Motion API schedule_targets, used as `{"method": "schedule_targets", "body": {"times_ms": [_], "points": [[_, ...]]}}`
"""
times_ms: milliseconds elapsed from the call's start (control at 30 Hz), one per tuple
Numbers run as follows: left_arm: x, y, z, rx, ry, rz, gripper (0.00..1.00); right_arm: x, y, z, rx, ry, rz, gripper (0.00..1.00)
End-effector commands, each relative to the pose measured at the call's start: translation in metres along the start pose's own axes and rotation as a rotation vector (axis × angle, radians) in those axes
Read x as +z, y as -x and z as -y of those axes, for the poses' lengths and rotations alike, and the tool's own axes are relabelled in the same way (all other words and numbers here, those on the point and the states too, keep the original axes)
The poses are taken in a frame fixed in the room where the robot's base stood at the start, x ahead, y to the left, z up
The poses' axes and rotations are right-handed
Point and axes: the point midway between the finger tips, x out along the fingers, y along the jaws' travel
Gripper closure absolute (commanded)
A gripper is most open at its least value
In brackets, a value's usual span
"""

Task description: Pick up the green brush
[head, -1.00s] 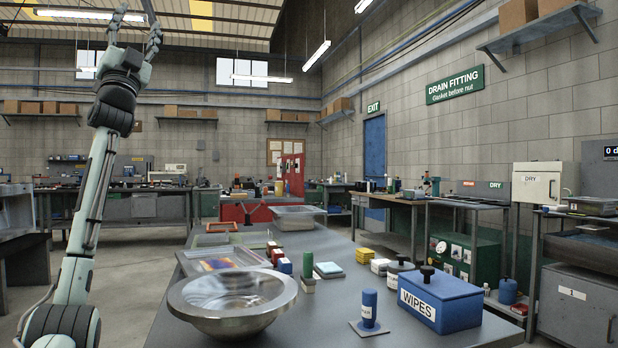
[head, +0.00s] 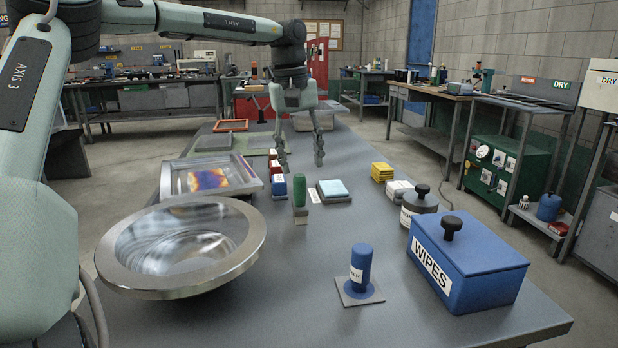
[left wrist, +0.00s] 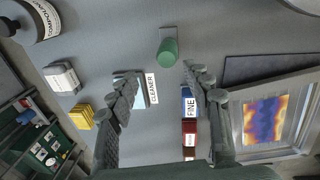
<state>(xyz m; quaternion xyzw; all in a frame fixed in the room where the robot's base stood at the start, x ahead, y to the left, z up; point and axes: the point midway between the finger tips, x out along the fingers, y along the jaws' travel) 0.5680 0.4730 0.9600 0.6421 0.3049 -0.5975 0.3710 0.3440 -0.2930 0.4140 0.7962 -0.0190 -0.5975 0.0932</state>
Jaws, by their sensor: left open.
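The green brush (head: 299,193) stands upright on a small light base on the grey table, right of the steel basin. In the left wrist view the green brush (left wrist: 168,50) shows from above, beyond the fingertips and roughly between them. My left gripper (head: 301,160) points down above the table, behind the brush in the head view. It is open and empty; its two fingers are well apart in the left wrist view (left wrist: 160,76). It does not touch the brush. My right gripper is not in view.
A steel basin (head: 118,250) and a framed tray (head: 250,181) lie left of the brush. Blue and red blocks (head: 279,186) stand close beside it. A light blue pad (head: 333,188) lies to the right. A blue cylinder (head: 361,262) and a blue WIPES box (head: 480,265) stand nearer.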

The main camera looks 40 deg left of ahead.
Motion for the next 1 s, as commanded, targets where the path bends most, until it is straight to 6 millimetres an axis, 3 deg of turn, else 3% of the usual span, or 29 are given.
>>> {"method": "schedule_targets", "body": {"times_ms": [33,167,700,1000], "points": [[0.003,-0.007,0.004,-0.057,-0.045,0.006,0.5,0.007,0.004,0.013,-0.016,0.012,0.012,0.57],[0.008,-0.021,0.01,-0.118,-0.102,0.02,0.5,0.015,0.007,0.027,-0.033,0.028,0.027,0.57],[0.015,-0.088,0.018,-0.117,-0.102,0.019,0.5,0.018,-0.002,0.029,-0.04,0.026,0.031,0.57],[0.015,-0.092,0.018,-0.114,-0.101,0.018,0.5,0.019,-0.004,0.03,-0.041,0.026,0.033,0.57]]}}
